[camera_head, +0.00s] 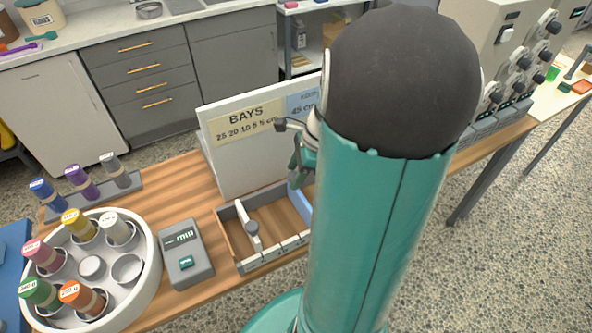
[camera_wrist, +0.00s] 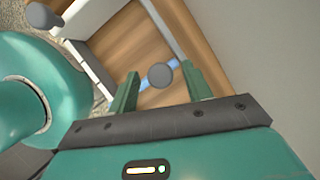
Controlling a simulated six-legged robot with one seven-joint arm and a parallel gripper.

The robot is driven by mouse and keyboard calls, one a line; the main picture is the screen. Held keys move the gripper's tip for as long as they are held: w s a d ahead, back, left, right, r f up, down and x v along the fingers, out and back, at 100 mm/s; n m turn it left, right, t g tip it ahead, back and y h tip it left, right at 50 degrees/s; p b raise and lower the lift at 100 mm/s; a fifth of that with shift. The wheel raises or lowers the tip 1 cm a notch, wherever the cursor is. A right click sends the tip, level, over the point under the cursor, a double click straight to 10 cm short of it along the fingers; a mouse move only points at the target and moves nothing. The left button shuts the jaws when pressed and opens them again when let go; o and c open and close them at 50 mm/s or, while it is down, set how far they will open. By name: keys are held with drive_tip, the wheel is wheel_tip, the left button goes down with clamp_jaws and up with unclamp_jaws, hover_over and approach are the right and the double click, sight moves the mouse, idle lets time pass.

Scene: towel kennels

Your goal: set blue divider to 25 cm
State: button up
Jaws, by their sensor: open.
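The blue divider (camera_head: 301,201) stands at the right part of a shallow wooden-floored tray (camera_head: 229,229), partly hidden by my arm. In the wrist view a grey round knob (camera_wrist: 159,76) sits between my open fingers, with blue strips of the divider (camera_wrist: 173,64) showing beside it. My gripper (camera_head: 297,170) is over that end of the tray; it also shows in the wrist view (camera_wrist: 160,84). I see gaps between knob and fingers. A white divider (camera_head: 254,241) with a rounded grip stands further left in the tray. The tray's front rim carries small marks, too small to read.
A white board (camera_head: 222,165) behind the tray reads "BAYS" with bay sizes, and a blue card (camera_head: 302,103) reads "45 cm". A grey display device (camera_head: 187,257) and a round white holder with coloured vials (camera_head: 143,290) stand to the left. Grey machines (camera_head: 505,65) stand right.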

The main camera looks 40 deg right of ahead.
clamp_jaws()
drive_tip(key=d, duration=0.2)
drive_tip(key=s+d, duration=0.1)
drive_tip(key=d, duration=0.2)
drive_tip(key=shift+s, duration=0.15)
unclamp_jaws()
drive_tip(key=shift+a, duration=0.1)
drive_tip(key=v, duration=1.4)
drive_tip(key=shift+a, duration=0.1)
